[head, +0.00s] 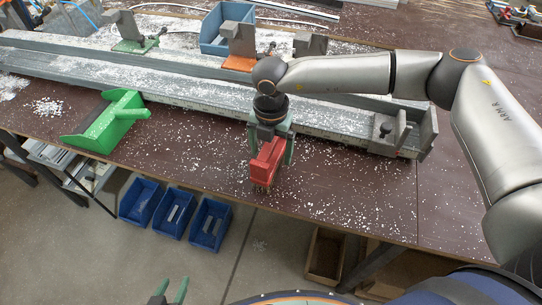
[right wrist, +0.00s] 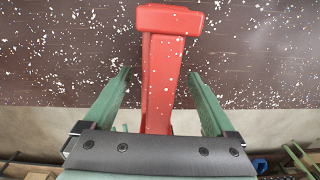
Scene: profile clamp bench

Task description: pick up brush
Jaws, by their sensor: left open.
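The red brush (head: 263,163) is near the front edge of the brown bench, below my right gripper (head: 271,158). In the right wrist view the brush (right wrist: 162,75) runs lengthwise between the two green fingers of my right gripper (right wrist: 160,76), with its wide end beyond the fingertips. Gaps show on both sides of it, so the fingers are open around it and apart from it. The gripper hides part of the brush in the head view. My left gripper (head: 170,292) is open and empty at the bottom edge of the head view, below bench height.
A green dustpan (head: 105,122) lies on the bench (head: 350,205) at the left, beside a pile of white chips (head: 46,107). A long grey profile rail (head: 200,92) with clamps stands behind. A blue bin (head: 226,30) is at the back. Blue crates (head: 174,212) stand below the bench.

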